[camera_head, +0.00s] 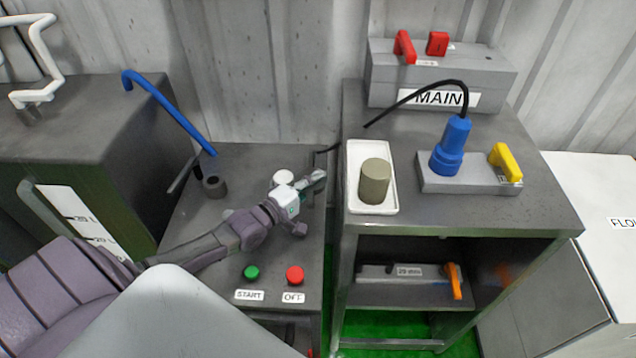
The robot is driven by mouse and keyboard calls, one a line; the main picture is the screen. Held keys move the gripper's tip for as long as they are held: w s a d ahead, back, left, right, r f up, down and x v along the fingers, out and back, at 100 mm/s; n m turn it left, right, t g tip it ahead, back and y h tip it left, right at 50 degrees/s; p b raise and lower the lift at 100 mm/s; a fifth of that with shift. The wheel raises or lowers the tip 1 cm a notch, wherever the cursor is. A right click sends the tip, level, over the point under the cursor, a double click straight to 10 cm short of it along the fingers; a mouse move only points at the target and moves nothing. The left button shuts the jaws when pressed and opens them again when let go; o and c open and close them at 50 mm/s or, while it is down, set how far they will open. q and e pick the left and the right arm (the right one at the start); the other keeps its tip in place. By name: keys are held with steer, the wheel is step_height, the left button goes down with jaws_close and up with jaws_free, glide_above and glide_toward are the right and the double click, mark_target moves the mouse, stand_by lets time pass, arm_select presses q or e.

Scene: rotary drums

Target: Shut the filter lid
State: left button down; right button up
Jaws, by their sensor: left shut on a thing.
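My left arm comes in from the left over the dark grey bench with the START and OFF buttons. Its gripper (316,180) is at the bench's right edge, beside the grey stand. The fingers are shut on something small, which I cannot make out. I cannot clearly identify the filter lid; it may be hidden at the gripper. A short dark hollow cylinder (214,186) stands on the bench, left of the gripper. An olive-grey cylinder (375,181) stands upright in a white tray (355,155) on the stand, right of the gripper. My right gripper is not in view.
A green button (251,272) and a red button (295,275) sit at the bench front. A blue bent bar (170,110) rises behind my arm. A blue plug (452,145) with a black cable and a yellow handle (506,161) are on the stand. The MAIN box (440,75) stands behind.

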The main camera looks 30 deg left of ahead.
arm_select(q)
steer(key=c, duration=1.1)
jaws_free()
steer(key=shift+s, duration=0.1)
steer(key=shift+s+a+f, duration=0.1)
steer(key=shift+s+a, duration=0.05)
steer(key=shift+s, duration=0.2)
steer(key=v, duration=1.1)
